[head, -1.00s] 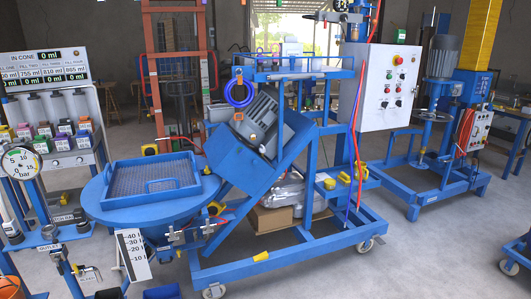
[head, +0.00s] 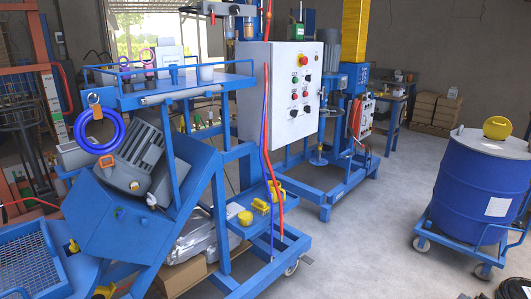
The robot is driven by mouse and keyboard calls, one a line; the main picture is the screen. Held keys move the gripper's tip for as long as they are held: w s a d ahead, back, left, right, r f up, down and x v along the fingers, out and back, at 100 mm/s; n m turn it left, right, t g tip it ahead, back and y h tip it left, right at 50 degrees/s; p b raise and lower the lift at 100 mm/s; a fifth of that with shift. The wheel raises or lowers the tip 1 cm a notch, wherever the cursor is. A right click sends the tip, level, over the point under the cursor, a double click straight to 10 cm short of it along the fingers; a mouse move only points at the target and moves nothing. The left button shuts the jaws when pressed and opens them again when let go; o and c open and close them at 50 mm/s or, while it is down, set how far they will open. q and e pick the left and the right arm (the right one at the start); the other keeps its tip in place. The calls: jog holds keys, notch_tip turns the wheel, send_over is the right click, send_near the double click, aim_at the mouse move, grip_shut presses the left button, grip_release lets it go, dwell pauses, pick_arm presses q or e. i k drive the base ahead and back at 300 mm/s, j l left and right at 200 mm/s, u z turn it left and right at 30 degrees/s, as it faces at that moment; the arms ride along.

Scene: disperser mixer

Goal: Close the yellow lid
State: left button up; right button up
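A yellow round cap-like part (head: 497,127) with a raised top stands on the grey top (head: 487,143) of a blue drum (head: 468,190) at the right in the head view. It may be the yellow lid, but I cannot tell whether it is open or shut. Smaller yellow parts (head: 260,205) sit on a low blue shelf of the mixer frame near the middle. Neither of my grippers shows in the head view.
The drum stands on a blue wheeled cart (head: 448,245). A blue mixer frame with a white control box (head: 281,90) fills the left and middle. A black coiled hose (head: 512,287) lies at the lower right. Clear grey floor (head: 375,235) lies between frame and drum.

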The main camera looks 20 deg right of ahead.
aim_at(496, 128)
jog(key=i+l+z, duration=0.1)
jog(key=i+z, duration=0.4)
jog(key=i+j+z, duration=0.1)
jog(key=i+z, duration=0.35)
jog(key=i+l+z, duration=0.1)
jog(key=i+z, duration=0.25)
jog(key=i, duration=0.3)
jog(key=i+z, duration=0.35)
jog(key=i, duration=0.3)
jog(key=i+z, duration=0.3)
jog(key=i, duration=0.25)
jog(key=i+j+z, duration=0.25)
jog(key=i, duration=0.25)
jog(key=i+j+z, duration=0.3)
jog(key=i, duration=0.25)
jog(key=i+l+u, duration=0.15)
jog(key=i+u, duration=0.3)
jog(key=i, duration=0.1)
